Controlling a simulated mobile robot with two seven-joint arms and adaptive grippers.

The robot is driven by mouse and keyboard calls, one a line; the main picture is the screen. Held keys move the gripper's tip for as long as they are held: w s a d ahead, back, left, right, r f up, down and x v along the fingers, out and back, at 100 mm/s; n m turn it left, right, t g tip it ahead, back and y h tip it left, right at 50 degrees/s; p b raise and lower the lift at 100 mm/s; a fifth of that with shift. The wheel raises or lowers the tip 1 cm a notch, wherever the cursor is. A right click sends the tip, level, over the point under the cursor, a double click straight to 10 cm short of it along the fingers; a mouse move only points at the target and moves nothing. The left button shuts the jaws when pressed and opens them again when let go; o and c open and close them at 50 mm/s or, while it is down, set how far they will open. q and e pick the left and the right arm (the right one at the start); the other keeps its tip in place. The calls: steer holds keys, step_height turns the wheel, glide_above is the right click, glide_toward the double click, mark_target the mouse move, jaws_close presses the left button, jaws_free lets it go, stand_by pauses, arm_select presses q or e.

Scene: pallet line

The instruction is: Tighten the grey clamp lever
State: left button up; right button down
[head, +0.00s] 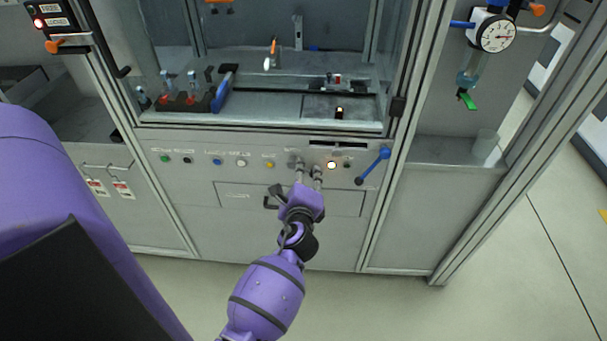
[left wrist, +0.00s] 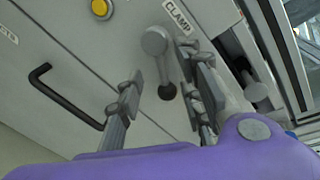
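The grey clamp lever (left wrist: 154,42) is on the machine's front panel, below the CLAMP label (left wrist: 177,15). In the left wrist view its arm points down from the round hub to a black ball knob (left wrist: 167,92). My left gripper (left wrist: 163,95) is open, with one finger on each side of the lever; a gap shows on the left side, and I cannot tell whether the right finger touches. In the head view my left gripper (head: 308,172) is at the panel and partly hides the lever's place. My right gripper is not in view.
A blue lever (head: 374,166) is to the right on the same panel. A row of buttons, including a yellow one (head: 270,165) and a lit white one (head: 332,166), runs along it. A black handle (left wrist: 62,100) sticks out left of my gripper.

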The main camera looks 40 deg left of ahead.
arm_select(q)
steer(key=shift+w+a+f, duration=0.1)
steer(key=shift+w+a, duration=0.1)
steer(key=shift+w, duration=0.1)
